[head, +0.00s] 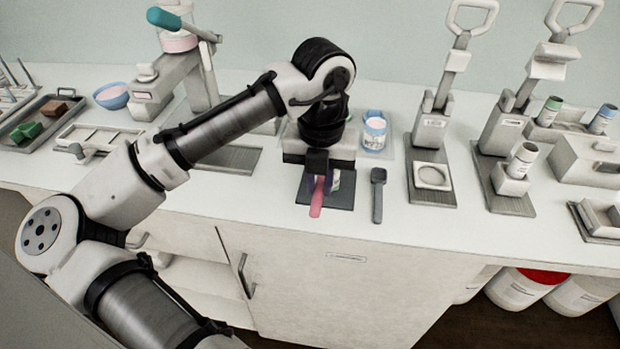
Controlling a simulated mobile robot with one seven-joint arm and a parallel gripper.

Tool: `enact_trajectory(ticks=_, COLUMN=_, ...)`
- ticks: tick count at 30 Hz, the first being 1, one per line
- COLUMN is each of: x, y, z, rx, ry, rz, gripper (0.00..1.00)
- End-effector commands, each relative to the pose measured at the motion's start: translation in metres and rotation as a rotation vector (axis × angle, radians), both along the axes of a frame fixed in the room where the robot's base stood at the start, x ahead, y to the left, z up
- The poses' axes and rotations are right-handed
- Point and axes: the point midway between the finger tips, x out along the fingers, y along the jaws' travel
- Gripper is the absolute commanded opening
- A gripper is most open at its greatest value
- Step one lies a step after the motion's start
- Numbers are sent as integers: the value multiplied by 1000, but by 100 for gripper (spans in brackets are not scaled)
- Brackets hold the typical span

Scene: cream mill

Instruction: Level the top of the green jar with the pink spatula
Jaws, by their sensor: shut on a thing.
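My gripper (317,176) points down over a dark mat (340,200) at the front of the counter and is shut on the pink spatula (316,203). The spatula's pink end shows below the fingers, over the mat.
A dark grey scoop (378,193) lies right of the mat. A blue-banded jar (374,134) stands behind it. Lever presses (432,140) stand to the right, with a jar rack (575,128) beyond. A blue bowl (113,96) and a tray (40,128) are at left.

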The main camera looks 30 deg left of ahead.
Motion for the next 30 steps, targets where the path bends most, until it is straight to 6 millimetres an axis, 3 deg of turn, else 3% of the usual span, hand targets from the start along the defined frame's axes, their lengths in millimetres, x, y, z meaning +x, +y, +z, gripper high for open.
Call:
enact_trajectory(ticks=20, x=11, y=-40, z=-1, rx=1, ry=0, rz=-1, gripper=0)
enact_trajectory(ticks=30, x=5, y=-19, z=0, rx=-3, ry=0, rz=2, gripper=0)
